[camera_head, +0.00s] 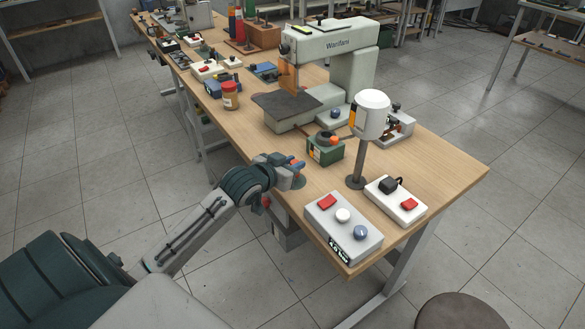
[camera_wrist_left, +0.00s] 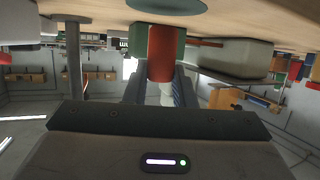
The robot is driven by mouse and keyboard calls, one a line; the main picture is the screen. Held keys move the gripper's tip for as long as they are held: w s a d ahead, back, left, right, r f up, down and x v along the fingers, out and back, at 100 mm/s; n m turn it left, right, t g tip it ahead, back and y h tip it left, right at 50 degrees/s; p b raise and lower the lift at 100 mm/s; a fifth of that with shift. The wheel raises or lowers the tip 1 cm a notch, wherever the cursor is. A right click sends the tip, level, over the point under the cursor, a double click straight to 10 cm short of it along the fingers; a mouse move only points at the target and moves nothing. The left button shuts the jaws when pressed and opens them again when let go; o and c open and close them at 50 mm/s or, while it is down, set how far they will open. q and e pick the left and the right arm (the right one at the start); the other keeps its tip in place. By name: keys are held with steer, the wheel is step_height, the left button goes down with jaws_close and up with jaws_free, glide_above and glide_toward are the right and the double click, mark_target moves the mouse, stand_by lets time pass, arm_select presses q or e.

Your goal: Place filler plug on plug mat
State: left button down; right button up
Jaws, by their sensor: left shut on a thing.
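My left gripper (camera_head: 292,167) comes in from the left over the near edge of the bench. It is shut on the red filler plug (camera_head: 297,162). In the left wrist view, which looks upside down, the plug (camera_wrist_left: 166,52) shows as a red cylinder with a pale stem between the two fingers (camera_wrist_left: 161,92). The plug mat, a dark grey-green disc (camera_head: 300,184), lies on the bench just under the gripper and is partly hidden by it. It also shows at the top edge of the wrist view (camera_wrist_left: 165,5). A gap between plug and mat is hard to judge.
A green box with an orange ring (camera_head: 325,150) stands just beyond the gripper. A control box with buttons (camera_head: 344,228) is at the near right, and a white-headed post (camera_head: 360,155) stands behind it.

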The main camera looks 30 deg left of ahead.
arm_select(q)
steer(key=shift+f, duration=0.7)
arm_select(e)
steer(key=shift+r, duration=0.1)
arm_select(q)
steer(key=shift+f, duration=0.1)
steer(key=c, duration=1.2)
jaws_free()
steer(key=p+v, duration=0.1)
steer(key=v, duration=1.1)
steer(key=shift+p, duration=0.35)
arm_select(e)
steer(key=shift+s+d+f, duration=0.1)
steer(key=shift+s+f, duration=0.35)
steer(key=shift+f, duration=0.25)
steer(key=shift+s+d+f, duration=0.1)
steer(key=shift+s+f, duration=0.4)
steer(key=shift+f, duration=0.25)
steer(key=shift+s+d+f, duration=0.1)
steer(key=shift+s+f, duration=0.35)
steer(key=shift+f, duration=0.25)
